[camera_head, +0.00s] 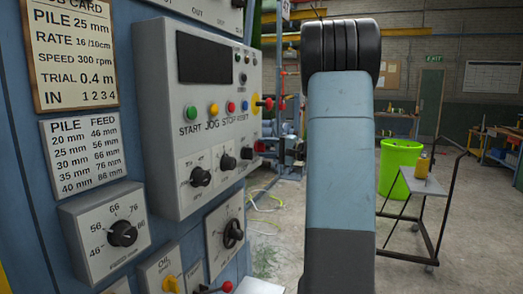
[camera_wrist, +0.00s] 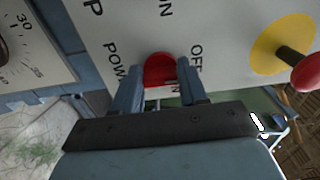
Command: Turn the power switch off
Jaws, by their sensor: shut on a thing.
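The power switch (camera_wrist: 160,69) shows as a red handle on the pale panel in the wrist view. My gripper (camera_wrist: 158,72) has one finger on each side of it and is shut on it. "ON" is printed above the switch, "OFF" close to its right, and part of "POWER" to its left, all turned sideways. The fingers and gripper body cover part of the switch, so I cannot tell which way it points. In the head view, my blue arm stands upright in the middle, and I cannot make out the gripper or the switch.
A yellow disc (camera_wrist: 268,50) with a red-tipped stem (camera_wrist: 305,72) stands out right of the gripper. The grey control box (camera_head: 158,110) carries buttons and knobs. A wheeled trolley (camera_head: 428,186) and a green bin (camera_head: 400,165) stand behind, with open floor around.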

